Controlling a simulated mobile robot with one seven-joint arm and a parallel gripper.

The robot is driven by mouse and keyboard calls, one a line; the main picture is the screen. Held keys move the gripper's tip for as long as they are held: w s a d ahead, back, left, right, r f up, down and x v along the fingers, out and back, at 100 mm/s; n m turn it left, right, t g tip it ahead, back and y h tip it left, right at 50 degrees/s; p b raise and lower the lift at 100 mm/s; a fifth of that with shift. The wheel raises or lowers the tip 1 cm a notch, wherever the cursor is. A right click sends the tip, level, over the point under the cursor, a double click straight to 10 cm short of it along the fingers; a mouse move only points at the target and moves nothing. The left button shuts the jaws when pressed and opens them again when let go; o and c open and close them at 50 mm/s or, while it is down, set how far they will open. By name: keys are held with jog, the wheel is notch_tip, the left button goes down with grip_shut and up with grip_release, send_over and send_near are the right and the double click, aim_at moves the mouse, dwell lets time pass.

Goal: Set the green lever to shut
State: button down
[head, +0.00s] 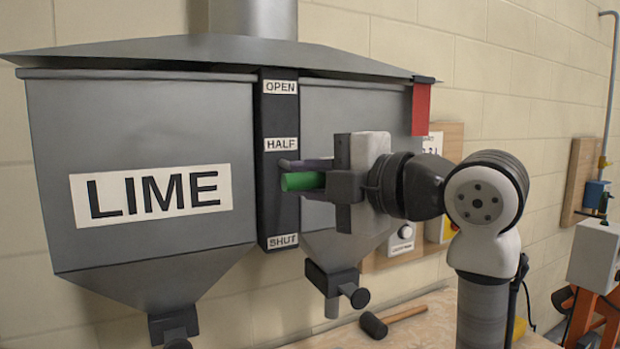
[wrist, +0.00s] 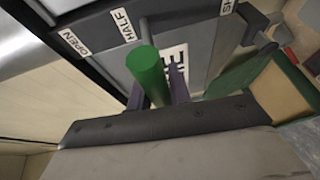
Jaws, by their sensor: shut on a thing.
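The green lever (head: 297,182) sticks out from a dark upright plate (head: 277,212) marked OPEN at the top, HALF in the middle and SHUT at the bottom. The lever stands a little below the HALF label (head: 281,145) and above the SHUT label (head: 282,241). My gripper (head: 306,178) comes from the right and is shut on the lever. In the wrist view the round green end of the lever (wrist: 147,66) shows between the two purple fingers of my gripper (wrist: 157,93).
Grey bins flank the plate, the left one labelled LIME (head: 150,195). A red tab (head: 421,108) hangs at the right bin's corner. Spouts with dark knobs (head: 355,297) stick out below. A mallet (head: 385,320) lies on the bench. Open air lies in front of the LIME bin.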

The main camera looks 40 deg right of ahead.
jog(key=shift+f, duration=0.1)
notch_tip(320, 180, down, 7)
jog(key=w+n+t+y+b, duration=0.1)
jog(key=t+b, duration=0.4)
jog(key=b, duration=0.9)
jog(key=shift+w+d+n+t+y+b, duration=0.35)
jog(key=shift+w+n, duration=0.4)
jog(key=shift+n, duration=0.25)
jog(key=shift+w, duration=0.2)
jog(key=c, duration=1.3)
grip_release()
jog(key=shift+w, duration=0.1)
jog(key=shift+s, duration=0.2)
